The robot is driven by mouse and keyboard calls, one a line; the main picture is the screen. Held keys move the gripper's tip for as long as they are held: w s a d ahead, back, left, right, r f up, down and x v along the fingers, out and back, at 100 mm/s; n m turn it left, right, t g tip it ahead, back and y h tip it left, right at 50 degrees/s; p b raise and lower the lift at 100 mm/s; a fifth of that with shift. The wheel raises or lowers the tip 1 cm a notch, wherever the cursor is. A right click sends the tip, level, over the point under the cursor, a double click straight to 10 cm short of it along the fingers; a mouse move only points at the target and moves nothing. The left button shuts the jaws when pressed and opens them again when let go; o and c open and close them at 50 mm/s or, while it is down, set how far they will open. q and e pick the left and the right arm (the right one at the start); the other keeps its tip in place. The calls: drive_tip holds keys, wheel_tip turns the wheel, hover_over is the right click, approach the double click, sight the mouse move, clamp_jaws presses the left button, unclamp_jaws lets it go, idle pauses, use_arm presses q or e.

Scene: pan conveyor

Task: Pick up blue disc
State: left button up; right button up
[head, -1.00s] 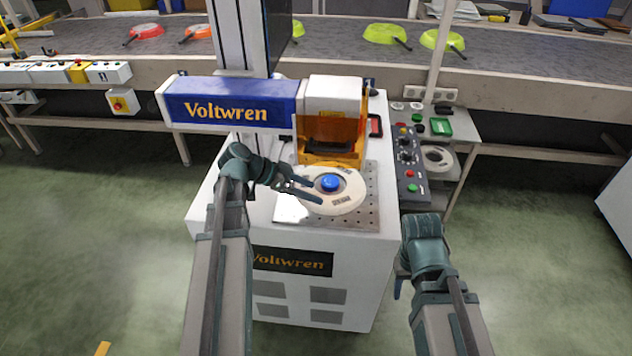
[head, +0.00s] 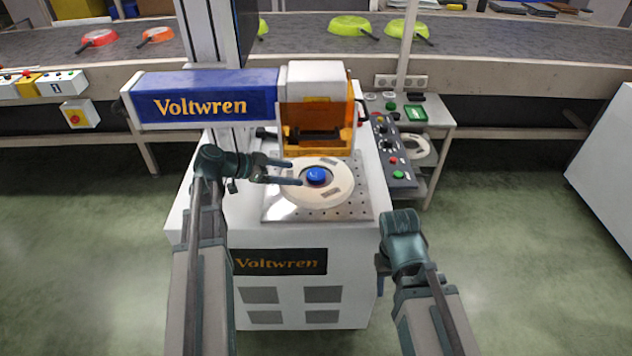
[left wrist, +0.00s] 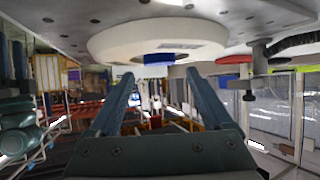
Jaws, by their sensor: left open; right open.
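The blue disc (head: 316,176) sits in the middle of a cream ring (head: 341,187) on the perforated metal plate of the Voltwren machine. My left gripper (head: 296,173) is open and empty just left of the disc, with its two fingers pointing toward it over the ring's left side. In the left wrist view the blue disc (left wrist: 160,58) shows beyond and between the open fingertips (left wrist: 160,74), below the cream ring (left wrist: 150,38) in the picture. My right gripper (head: 382,278) hangs low at the machine's right front, mostly hidden by its wrist.
The machine's orange-framed head (head: 315,120) stands just behind the ring. A control panel (head: 392,150) with buttons is at the right, beside a small shelf. A conveyor (head: 290,45) with orange and lime pans runs behind. Green floor is open on both sides.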

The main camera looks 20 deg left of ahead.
sight(311, 175)
use_arm(q)
drive_tip(key=shift+w+d+f, duration=0.3)
drive_tip(key=shift+w+d, duration=0.05)
drive_tip(key=shift+d, duration=0.15)
drive_tip(key=b+x, duration=0.2)
drive_tip(key=x, duration=0.3)
drive_tip(key=shift+w+d+b, duration=0.1)
drive_tip(key=shift+d+b, duration=0.05)
drive_tip(key=shift+b, duration=0.15)
drive_tip(key=shift+r, duration=0.15)
drive_tip(key=c, duration=1.2)
drive_tip(key=shift+c, duration=0.2)
drive_tip(key=shift+r, duration=0.15)
